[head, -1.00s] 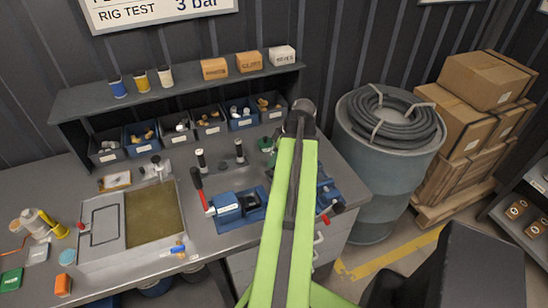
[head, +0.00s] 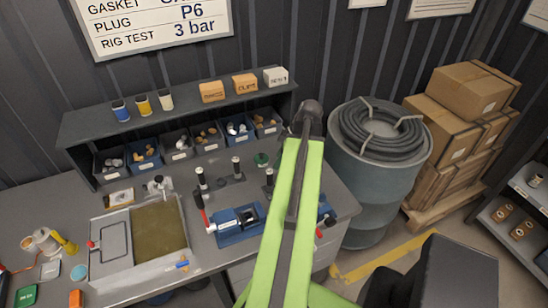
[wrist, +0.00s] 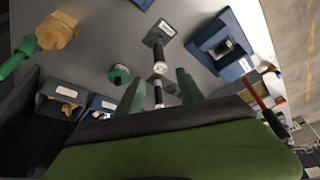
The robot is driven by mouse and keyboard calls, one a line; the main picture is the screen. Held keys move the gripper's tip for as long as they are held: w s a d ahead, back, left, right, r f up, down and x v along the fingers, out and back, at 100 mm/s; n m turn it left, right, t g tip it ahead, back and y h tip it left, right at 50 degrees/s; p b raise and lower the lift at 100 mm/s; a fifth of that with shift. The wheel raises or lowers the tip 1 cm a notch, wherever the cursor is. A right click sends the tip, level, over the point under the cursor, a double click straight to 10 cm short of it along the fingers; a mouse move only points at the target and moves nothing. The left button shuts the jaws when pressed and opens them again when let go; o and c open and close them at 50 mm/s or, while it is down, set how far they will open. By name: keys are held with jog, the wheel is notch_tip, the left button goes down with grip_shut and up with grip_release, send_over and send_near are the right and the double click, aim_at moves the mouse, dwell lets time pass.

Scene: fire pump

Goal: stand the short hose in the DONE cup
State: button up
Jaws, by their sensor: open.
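Several short black pieces with white bands stand upright on the bench in the head view; one (head: 236,168) is at the middle, one (head: 200,178) left of it, and one (head: 269,178) beside my arm. I cannot tell which is the short hose. My gripper (wrist: 160,88) is open in the wrist view, with a white-banded black piece (wrist: 158,97) showing between its green fingers, apparently not gripped. Another banded piece (wrist: 160,62) stands beyond on a labelled grey base (wrist: 158,34). I read no DONE label on any cup. My arm hides the gripper in the head view.
A blue vise (head: 238,222) and a grey tray (head: 110,245) sit on the bench. Blue (head: 121,110), yellow (head: 143,105) and white (head: 165,100) cups stand on the shelf above parts bins. A hose coil tops a drum (head: 372,180) at right.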

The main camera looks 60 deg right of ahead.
jog(key=shift+v, duration=0.9)
jog(key=w+a+f+m+g, duration=0.1)
jog(key=w+a+m+g, duration=0.15)
jog(key=w+a, duration=1.85)
jog(key=w+a+g, duration=0.1)
jog(key=w+a, duration=0.1)
jog(key=a, duration=1.3)
jog(key=w+a+m+g+h, duration=0.1)
jog(key=w+a, duration=0.2)
jog(key=a, duration=1.2)
jog(key=shift+a+f, duration=0.15)
jog(key=shift+f, duration=0.3)
jog(key=shift+w, duration=0.1)
